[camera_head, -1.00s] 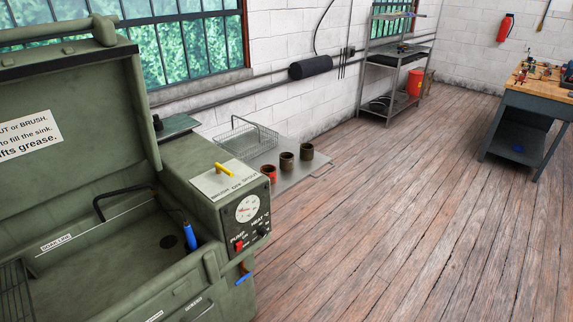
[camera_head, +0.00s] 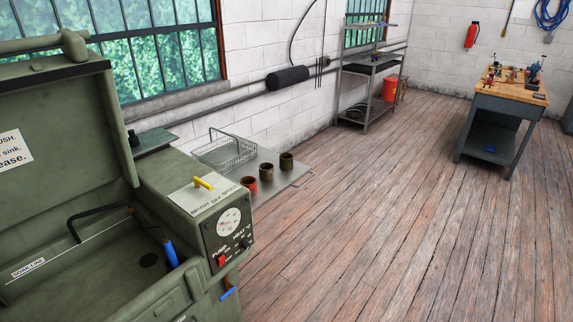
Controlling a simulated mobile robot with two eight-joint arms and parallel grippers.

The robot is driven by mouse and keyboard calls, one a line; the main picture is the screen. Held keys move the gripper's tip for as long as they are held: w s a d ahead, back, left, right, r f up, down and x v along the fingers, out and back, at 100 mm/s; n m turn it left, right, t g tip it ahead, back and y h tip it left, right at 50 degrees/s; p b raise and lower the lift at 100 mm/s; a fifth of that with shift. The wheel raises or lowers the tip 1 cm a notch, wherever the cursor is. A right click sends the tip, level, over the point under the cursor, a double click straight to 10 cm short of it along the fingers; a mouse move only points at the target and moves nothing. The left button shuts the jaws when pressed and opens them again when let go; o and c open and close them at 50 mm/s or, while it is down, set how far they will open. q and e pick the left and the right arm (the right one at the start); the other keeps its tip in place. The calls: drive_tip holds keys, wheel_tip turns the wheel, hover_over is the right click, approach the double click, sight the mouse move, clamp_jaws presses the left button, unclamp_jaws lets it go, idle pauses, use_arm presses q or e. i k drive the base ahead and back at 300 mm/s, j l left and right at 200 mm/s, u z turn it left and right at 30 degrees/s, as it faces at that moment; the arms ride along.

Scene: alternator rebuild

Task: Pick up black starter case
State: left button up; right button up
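I cannot make out a black starter case in this view. A workbench (camera_head: 512,92) with a wooden top stands at the far right, and several small parts (camera_head: 515,74) lie on it, too small to identify. Neither of my grippers is in view.
A green parts washer (camera_head: 165,215) with its lid raised fills the left. A side shelf (camera_head: 272,182) holds a wire basket (camera_head: 225,152) and three small cups. A metal rack (camera_head: 368,92) stands by the wall beside a red bucket (camera_head: 390,89). The wooden floor (camera_head: 370,220) is clear.

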sight(286, 162)
drive_tip(key=u, duration=0.35)
drive_tip(key=i+l+u, duration=0.15)
drive_tip(key=l+u, duration=0.15)
drive_tip(key=i+l+u, duration=0.1)
drive_tip(key=l+u, duration=0.15)
drive_tip(key=i+l+u, duration=0.1)
drive_tip(key=l+u, duration=0.2)
drive_tip(key=i+l+u, duration=0.15)
drive_tip(key=l, duration=0.4)
drive_tip(key=l+u, duration=0.1)
drive_tip(key=l, duration=0.5)
drive_tip(key=i+l, duration=0.1)
drive_tip(key=l, duration=0.3)
drive_tip(key=i+l, duration=0.15)
drive_tip(key=l, duration=0.2)
drive_tip(key=i+l, duration=0.1)
drive_tip(key=l, duration=0.3)
drive_tip(key=i+l, duration=0.3)
